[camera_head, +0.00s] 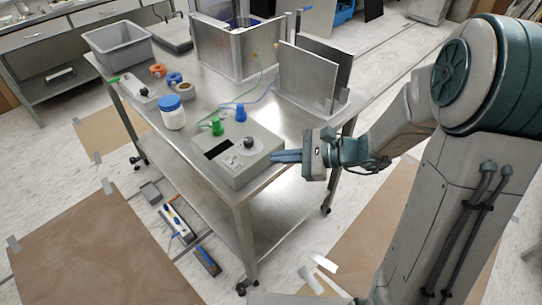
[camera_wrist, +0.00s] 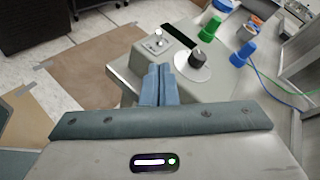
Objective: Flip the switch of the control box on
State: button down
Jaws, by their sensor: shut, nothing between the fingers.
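The control box (camera_head: 237,152) is a grey box near the front right of the metal table. It has a dark display, a black knob (camera_wrist: 197,59) on a pale dial, and green and blue plugs on top. A small metal toggle switch (camera_wrist: 158,40) stands on a white plate near one corner in the wrist view. I cannot tell which way its lever leans. My gripper (camera_head: 275,157) is shut and empty, its blue fingers together at the box's right side. In the wrist view the fingertips (camera_wrist: 160,68) are just in front of the switch, apparently apart from it.
A green cable (camera_head: 258,75) and a blue cable run from the plugs toward upright metal panels (camera_head: 307,78) at the back. A white jar with a blue lid (camera_head: 171,113), tape rolls and a grey bin (camera_head: 117,46) stand to the left.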

aim_at(234, 160)
jog(key=x, duration=0.8)
jog(key=shift+a+f, duration=0.1)
jog(key=shift+a, duration=0.15)
jog(key=shift+d+p, duration=0.1)
jog(key=shift+p, duration=0.35)
